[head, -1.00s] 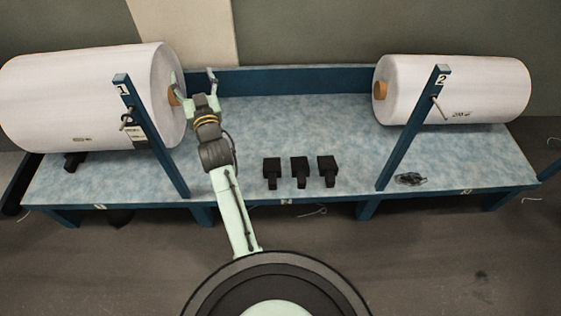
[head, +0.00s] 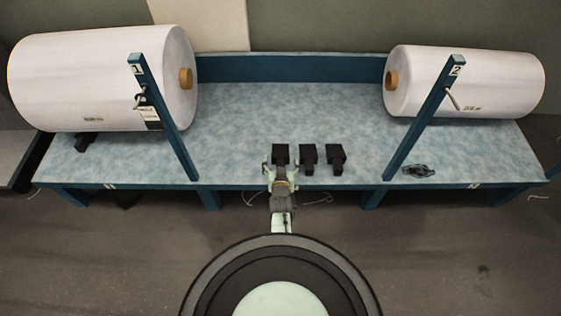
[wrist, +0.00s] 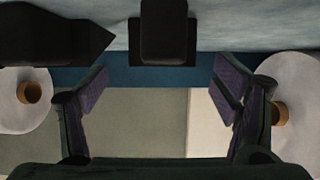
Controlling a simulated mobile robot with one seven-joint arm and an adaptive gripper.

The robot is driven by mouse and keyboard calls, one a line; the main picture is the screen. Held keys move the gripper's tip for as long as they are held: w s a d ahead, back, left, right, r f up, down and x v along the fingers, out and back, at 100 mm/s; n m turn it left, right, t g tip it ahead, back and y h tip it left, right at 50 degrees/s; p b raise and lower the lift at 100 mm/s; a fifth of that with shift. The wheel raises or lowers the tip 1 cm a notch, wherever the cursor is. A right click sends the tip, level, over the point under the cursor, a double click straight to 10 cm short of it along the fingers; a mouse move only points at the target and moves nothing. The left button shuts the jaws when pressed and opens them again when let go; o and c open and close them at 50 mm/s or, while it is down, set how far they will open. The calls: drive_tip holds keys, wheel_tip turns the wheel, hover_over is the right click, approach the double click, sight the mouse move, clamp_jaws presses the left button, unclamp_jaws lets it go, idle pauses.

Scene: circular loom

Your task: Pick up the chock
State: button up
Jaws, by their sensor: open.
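Three black chocks stand in a row near the front edge of the table: a left one (head: 281,153), a middle one (head: 308,156) and a right one (head: 336,157). My gripper (head: 281,165) is open at the front of the left chock, its fingers spread to either side. In the wrist view, which looks upside down, this chock (wrist: 164,32) lies centred between the open fingers (wrist: 160,78) but toward the top, apart from both. The neighbouring chock (wrist: 50,35) shows at upper left. The gripper partly hides the left chock's lower front in the head view.
A large white roll (head: 95,80) is at the left and another (head: 465,82) at the right, behind blue posts marked 1 (head: 160,115) and 2 (head: 425,115). A dark tangle (head: 419,171) lies at right. The table's middle (head: 285,105) is clear.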

sight(280, 157)
drive_tip(key=b+x, duration=0.1)
drive_tip(key=x, duration=0.1)
drive_tip(key=b+x, duration=0.2)
drive_tip(key=shift+s+a+f, duration=0.1)
drive_tip(key=shift+f, duration=0.3)
drive_tip(key=shift+w+f+b, duration=0.1)
drive_tip(key=shift+w+b, duration=0.5)
drive_tip(key=shift+w, duration=0.05)
drive_tip(key=c, duration=1.5)
drive_tip(key=shift+c, duration=0.3)
drive_tip(key=shift+r, duration=0.3)
